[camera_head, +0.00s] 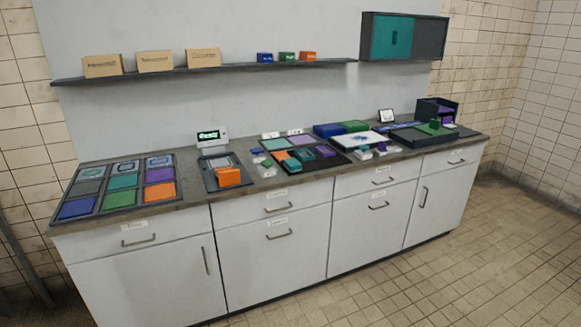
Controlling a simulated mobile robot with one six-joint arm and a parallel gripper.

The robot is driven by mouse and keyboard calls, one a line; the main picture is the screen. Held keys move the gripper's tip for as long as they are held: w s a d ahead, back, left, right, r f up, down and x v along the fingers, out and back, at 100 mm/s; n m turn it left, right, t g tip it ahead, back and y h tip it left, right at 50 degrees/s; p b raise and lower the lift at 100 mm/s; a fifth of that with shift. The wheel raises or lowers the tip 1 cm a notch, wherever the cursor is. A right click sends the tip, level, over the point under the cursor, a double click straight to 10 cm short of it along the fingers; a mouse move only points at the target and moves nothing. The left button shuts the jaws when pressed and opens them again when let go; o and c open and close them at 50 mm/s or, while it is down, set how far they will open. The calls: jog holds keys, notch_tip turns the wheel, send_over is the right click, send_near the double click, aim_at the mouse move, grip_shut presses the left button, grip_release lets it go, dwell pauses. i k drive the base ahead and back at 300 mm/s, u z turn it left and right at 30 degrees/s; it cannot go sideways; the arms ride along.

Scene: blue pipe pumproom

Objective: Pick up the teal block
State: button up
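A small teal block (302,155) sits on the dark tray (340,160) near the middle of the counter. It is between an orange block (291,161) and a purple block (323,151). At this size I cannot tell whether these blocks touch. Flat teal squares (123,181) also show in the grid board at the left end of the counter. My gripper is not in view.
The grey counter (192,199) tops white cabinets. A scale-like device (212,143) and an orange block (229,176) stand left of the tray. A shelf (215,70) and a teal-door wall cabinet (397,38) hang above. The floor in front is clear.

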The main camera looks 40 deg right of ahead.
aim_at(292, 165)
jog(key=z, duration=0.05)
jog(key=i, duration=0.9)
jog(key=u, duration=0.05)
